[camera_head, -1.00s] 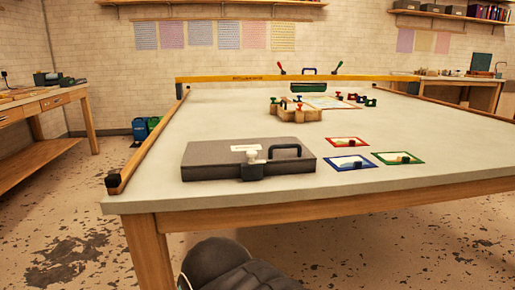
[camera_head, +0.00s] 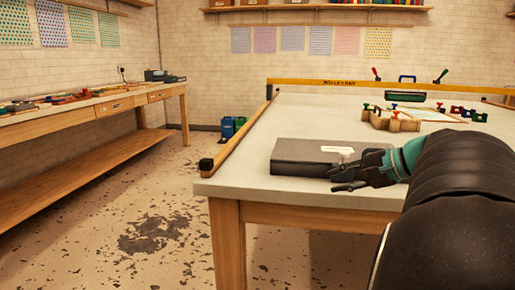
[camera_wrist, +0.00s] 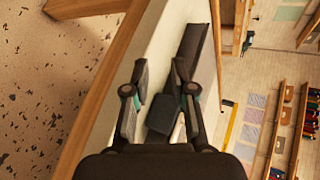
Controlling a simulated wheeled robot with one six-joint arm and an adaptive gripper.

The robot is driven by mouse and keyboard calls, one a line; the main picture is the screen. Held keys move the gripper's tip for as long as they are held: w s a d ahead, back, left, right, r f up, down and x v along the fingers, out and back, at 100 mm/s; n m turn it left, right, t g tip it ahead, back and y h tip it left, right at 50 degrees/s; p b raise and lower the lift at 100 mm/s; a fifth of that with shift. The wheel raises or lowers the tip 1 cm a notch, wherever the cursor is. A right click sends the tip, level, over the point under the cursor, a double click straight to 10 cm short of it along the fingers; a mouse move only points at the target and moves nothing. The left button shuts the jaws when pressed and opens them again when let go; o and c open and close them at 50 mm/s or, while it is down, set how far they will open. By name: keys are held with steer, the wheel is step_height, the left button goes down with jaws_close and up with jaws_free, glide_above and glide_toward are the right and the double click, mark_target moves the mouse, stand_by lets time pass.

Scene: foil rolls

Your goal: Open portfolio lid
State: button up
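The portfolio (camera_head: 305,156) is a flat dark grey case with a pale label, lying shut on the table's near left corner. My gripper (camera_head: 342,178) is at its front edge, with the fingers spread. My arm hides the case's right part, its handle and its front clasp in the head view. In the wrist view my gripper (camera_wrist: 160,72) is open, with a gap between the two fingers. Part of the dark case (camera_wrist: 196,45) shows beyond the right finger. A dark block (camera_wrist: 163,114) shows between the fingers; I cannot tell whether they touch it.
The table (camera_head: 255,185) has a wooden rail (camera_head: 235,138) along its left edge. A wooden fixture (camera_head: 390,122) with coloured knobs stands farther back. A workbench (camera_head: 100,102) is at the left, with open floor between. My arm covers the table's right front.

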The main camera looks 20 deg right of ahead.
steer(key=d, duration=0.3)
steer(key=s+d+r+m+t, duration=0.1)
steer(key=d, duration=0.2)
steer(key=s+d+t, duration=0.1)
steer(key=d, duration=0.3)
steer(key=shift+d+r+m+h+b, duration=0.1)
steer(key=shift+r+m+h+b, duration=0.2)
steer(key=shift+r+m+b, duration=0.1)
steer(key=s+d+r+t, duration=0.1)
steer(key=s+d, duration=0.1)
steer(key=d, duration=0.1)
steer(key=s+d+m+t+h, duration=0.1)
steer(key=s+d, duration=0.1)
steer(key=d, duration=0.2)
steer(key=s+d+r+t, duration=0.1)
steer(key=s+d, duration=0.1)
steer(key=d, duration=0.2)
steer(key=shift+r+t+b, duration=0.3)
steer(key=shift+t, duration=0.1)
steer(key=x, duration=1.4)
steer(key=shift+f, duration=0.1)
steer(key=shift+s, duration=0.1)
jaws_close()
